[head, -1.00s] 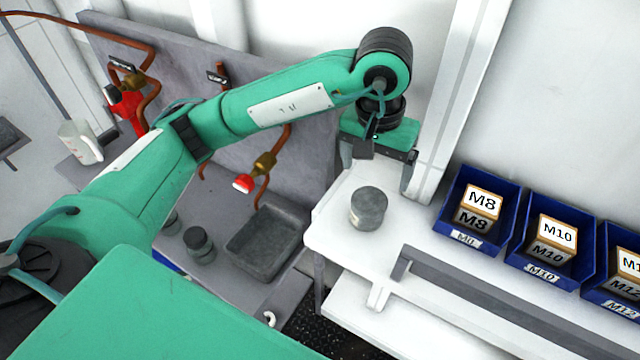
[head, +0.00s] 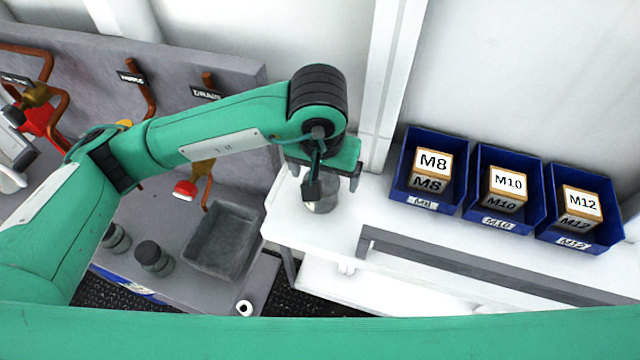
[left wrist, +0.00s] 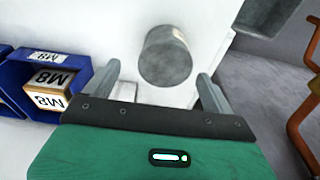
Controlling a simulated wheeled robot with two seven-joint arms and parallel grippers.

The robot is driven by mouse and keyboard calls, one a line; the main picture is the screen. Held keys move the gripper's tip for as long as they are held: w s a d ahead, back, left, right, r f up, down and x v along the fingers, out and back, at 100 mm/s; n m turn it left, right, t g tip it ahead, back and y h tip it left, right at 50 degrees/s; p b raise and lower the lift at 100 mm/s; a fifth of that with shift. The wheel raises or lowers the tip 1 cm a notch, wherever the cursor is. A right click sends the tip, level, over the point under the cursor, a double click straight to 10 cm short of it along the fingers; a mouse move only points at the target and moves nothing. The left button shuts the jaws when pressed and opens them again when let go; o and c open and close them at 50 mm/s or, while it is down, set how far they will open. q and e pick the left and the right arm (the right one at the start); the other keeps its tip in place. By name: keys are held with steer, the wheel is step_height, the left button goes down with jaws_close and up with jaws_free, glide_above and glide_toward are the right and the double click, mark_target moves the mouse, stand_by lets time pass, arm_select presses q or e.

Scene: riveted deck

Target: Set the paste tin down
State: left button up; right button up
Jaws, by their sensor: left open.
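The paste tin, a grey cylinder (head: 322,205), stands upright on the white bench top (head: 345,228) near its left end. My left gripper (head: 333,187) is over it and hides much of it in the head view. In the left wrist view the tin (left wrist: 166,58) shows ahead, between the lines of the two spread fingers (left wrist: 158,85). The jaws are open, with a clear gap on each side of the tin. I cannot tell how far the fingertips reach down beside it. My right gripper is not in view.
Blue bins marked M8 (head: 400,170), M10 (head: 478,185) and M12 (head: 552,205) stand right of the gripper. A grey rail (head: 450,258) runs along the bench front. Left are a grey sink (head: 222,240), dark jars (head: 153,257) and copper pipes (head: 140,100).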

arm_select(q)
steer(key=shift+f, duration=0.4)
steer(key=shift+a+f+p, duration=0.15)
steer(key=shift+f+p, duration=0.35)
steer(key=shift+p, duration=0.1)
steer(key=f+p, duration=0.1)
steer(key=f, duration=0.1)
steer(key=shift+w+a+f+p, duration=0.15)
steer(key=shift+w+f+p, duration=0.05)
steer(key=shift+f+p, duration=0.2)
steer(key=shift+w+f, duration=0.1)
steer(key=shift+f, duration=0.6)
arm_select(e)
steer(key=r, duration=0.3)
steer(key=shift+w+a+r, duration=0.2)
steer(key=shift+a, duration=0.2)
arm_select(q)
steer(key=c, duration=1.3)
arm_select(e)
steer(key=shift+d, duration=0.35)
arm_select(q)
steer(key=shift+r, duration=0.1)
